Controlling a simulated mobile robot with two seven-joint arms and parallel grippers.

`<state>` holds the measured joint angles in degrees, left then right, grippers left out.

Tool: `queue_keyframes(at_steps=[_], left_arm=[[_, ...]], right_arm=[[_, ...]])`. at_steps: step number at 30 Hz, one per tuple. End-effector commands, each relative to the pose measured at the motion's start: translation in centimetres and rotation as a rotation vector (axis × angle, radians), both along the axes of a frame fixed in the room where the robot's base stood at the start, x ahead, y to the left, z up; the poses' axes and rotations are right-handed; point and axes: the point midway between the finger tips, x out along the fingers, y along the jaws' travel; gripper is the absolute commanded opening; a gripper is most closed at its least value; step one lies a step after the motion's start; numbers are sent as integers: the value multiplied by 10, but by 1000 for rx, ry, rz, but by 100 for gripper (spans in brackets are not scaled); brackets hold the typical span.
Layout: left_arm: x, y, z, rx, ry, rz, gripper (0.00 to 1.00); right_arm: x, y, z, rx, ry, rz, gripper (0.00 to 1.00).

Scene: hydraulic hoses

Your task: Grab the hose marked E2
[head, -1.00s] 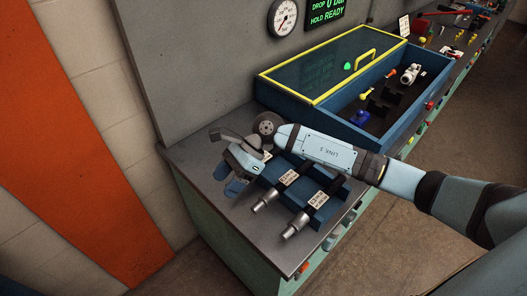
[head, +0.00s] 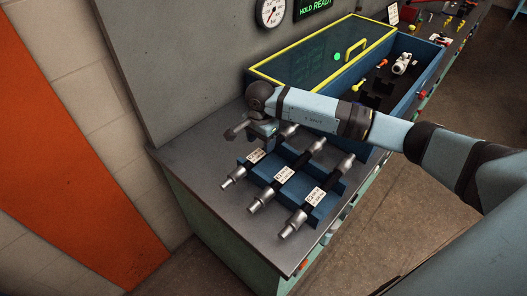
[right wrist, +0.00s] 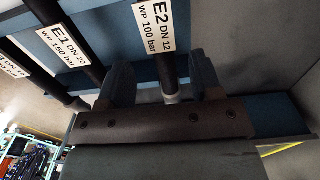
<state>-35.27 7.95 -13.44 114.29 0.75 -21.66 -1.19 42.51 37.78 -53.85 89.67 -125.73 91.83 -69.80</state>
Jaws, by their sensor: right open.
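The hose marked E2 (right wrist: 168,70) shows in the right wrist view, with a white tag (right wrist: 160,25) reading E2 DN 12, WP 100 bar. It appears to be the far-left hose (head: 237,173) in the rack in the head view, a dark hose with silver end fittings. My right gripper (right wrist: 163,82) is open, and E2 shows between its two fingers. I cannot tell whether they touch it. In the head view my right gripper (head: 264,131) is over the far end of that hose, partly hiding it. My left gripper is not in view.
Hose E1 (right wrist: 72,52) lies beside E2, and another tagged hose (head: 305,210) lies at the right of the blue rack (head: 262,176). A blue case with a yellow-edged lid (head: 322,60) stands behind. The bench top (head: 205,165) is clear at the left.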

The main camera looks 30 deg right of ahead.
Motion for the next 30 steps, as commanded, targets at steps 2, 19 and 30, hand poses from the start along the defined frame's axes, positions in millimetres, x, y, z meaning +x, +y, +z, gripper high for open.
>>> queue_keyframes(at_steps=[2, 19, 30], left_arm=[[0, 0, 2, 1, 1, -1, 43], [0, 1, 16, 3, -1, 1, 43], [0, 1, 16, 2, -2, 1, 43]], right_arm=[[0, 1, -5, 1, 1, 0, 59], [0, 0, -53, 1, -1, 0, 59], [1, 0, -52, 2, -3, 0, 0]])
